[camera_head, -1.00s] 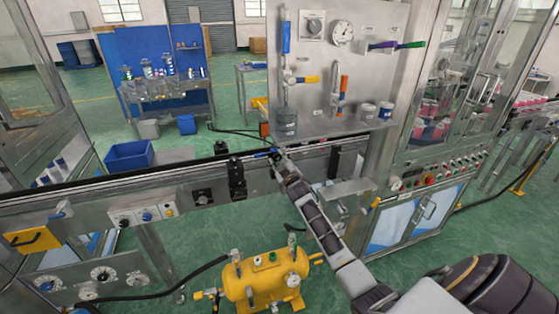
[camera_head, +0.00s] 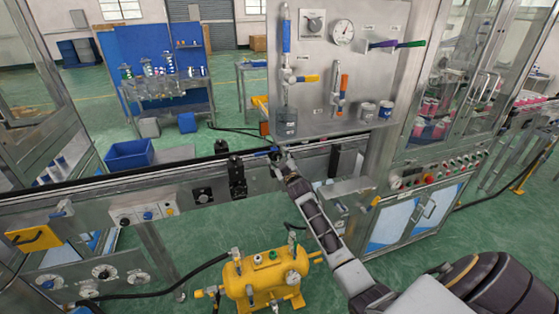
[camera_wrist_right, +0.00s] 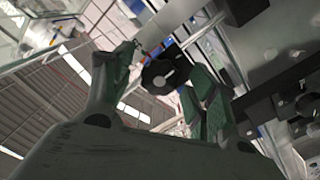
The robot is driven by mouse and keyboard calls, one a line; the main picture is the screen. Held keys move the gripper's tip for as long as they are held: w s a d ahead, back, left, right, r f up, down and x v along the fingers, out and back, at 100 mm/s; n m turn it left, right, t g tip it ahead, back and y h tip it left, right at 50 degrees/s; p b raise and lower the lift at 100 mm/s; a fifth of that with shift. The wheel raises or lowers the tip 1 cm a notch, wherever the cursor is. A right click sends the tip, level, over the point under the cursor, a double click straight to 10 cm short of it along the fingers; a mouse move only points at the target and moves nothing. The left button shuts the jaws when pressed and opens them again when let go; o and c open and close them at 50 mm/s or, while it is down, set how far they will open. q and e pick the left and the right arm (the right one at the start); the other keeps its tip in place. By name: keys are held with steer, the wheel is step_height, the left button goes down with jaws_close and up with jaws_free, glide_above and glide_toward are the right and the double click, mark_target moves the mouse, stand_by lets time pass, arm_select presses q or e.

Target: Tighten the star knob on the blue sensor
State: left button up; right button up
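My right gripper (camera_head: 277,160) is at the conveyor rail, at the far end of my right arm. In the right wrist view its two green fingers (camera_wrist_right: 160,72) stand apart on either side of a black knob with a grey centre (camera_wrist_right: 167,70). The right finger is close to the knob's edge, and a gap shows on the left; I cannot tell whether either touches. A small blue part (camera_head: 274,149), possibly the blue sensor, shows beside the gripper in the head view. The gripper hides most of that spot. My left gripper is not in view.
A black bracket (camera_head: 237,177) stands on the rail (camera_head: 110,191) just left of the gripper. A panel with a gauge (camera_head: 342,32) and valves rises behind it. A yellow tank (camera_head: 267,280) sits below. A grey bracket shelf (camera_head: 345,188) is right of my forearm.

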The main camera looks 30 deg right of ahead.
steer(key=v, duration=1.2)
stand_by(0.9)
stand_by(0.7)
